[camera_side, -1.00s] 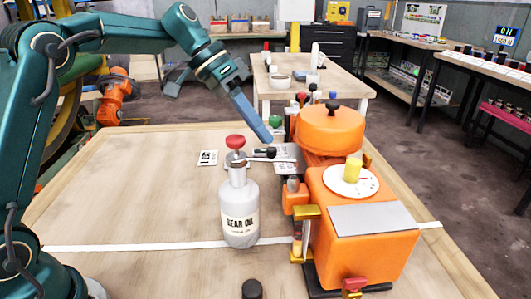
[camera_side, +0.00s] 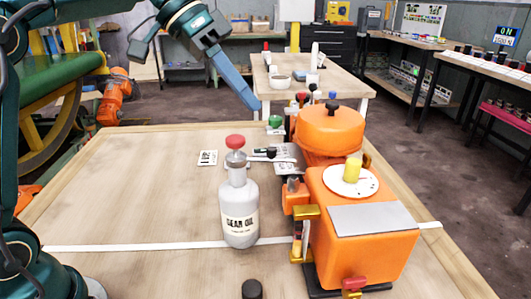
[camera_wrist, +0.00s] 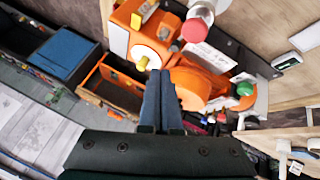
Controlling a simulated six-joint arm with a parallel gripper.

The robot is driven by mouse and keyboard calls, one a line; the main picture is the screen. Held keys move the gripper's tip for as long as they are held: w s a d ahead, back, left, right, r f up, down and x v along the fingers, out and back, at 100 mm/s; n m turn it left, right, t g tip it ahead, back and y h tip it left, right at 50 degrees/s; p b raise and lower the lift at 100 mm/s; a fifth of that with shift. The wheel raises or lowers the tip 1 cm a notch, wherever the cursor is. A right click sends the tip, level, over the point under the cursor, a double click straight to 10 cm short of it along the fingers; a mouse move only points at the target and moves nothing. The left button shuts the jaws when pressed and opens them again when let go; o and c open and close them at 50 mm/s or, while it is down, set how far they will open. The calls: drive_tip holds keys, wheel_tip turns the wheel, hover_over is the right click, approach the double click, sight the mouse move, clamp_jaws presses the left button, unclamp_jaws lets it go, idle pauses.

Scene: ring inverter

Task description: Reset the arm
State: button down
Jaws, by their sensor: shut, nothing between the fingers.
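My gripper (camera_side: 254,106) is shut and empty, its blue fingers together. In the side view it hangs in the air above the far edge of the wooden table, up and left of the orange machine. In the wrist view the blue fingers (camera_wrist: 160,80) point toward the orange machine (camera_wrist: 190,85), with a gap I cannot judge. In the side view the orange machine (camera_side: 365,250) stands on the right of the table, with a yellow knob (camera_side: 353,168) on a white dial. The upper part of my arm leaves the top of the side view.
A gear oil bottle (camera_side: 239,215) with a red cap stands upright left of the machine. Cards (camera_side: 208,158) lie on the table behind it. A black cap (camera_side: 252,289) is at the front edge. The table's left half (camera_side: 130,200) is clear. A second table (camera_side: 345,90) stands behind.

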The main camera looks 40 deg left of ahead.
drive_tip(key=s+f+n+t+y, duration=0.1)
drive_tip(key=s+f+n+y, duration=0.15)
drive_tip(key=s, duration=0.95)
drive_tip(key=s+a+f+n+y, duration=0.1)
drive_tip(key=s+a+f+y, duration=0.15)
drive_tip(key=f, duration=0.25)
drive_tip(key=s+a+f+n+y, duration=0.1)
drive_tip(key=s+f+y, duration=0.1)
drive_tip(key=s+f, duration=0.25)
drive_tip(key=w+d+r+m+g+h, duration=0.2)
drive_tip(key=w+d+r+g+h, duration=0.1)
drive_tip(key=d+r+h, duration=0.4)
drive_tip(key=w+d+r+g+h, duration=0.1)
drive_tip(key=w+d+r+h, duration=0.2)
drive_tip(key=w, duration=0.5)
drive_tip(key=w+a+n+t+h, duration=0.1)
drive_tip(key=w+a+n+h, duration=0.1)
drive_tip(key=w+a+h, duration=0.6)
drive_tip(key=w+a+f+n+t, duration=0.4)
drive_tip(key=w+a+f, duration=0.2)
drive_tip(key=a+f, duration=0.15)
drive_tip(key=x, duration=0.6)
drive_tip(key=f+x, duration=0.1)
drive_tip(key=x, duration=0.3)
drive_tip(key=shift+s+d, duration=0.2)
drive_tip(key=shift+s, duration=0.15)
drive_tip(key=shift+s+a, duration=0.15)
drive_tip(key=shift+s, duration=1.8)
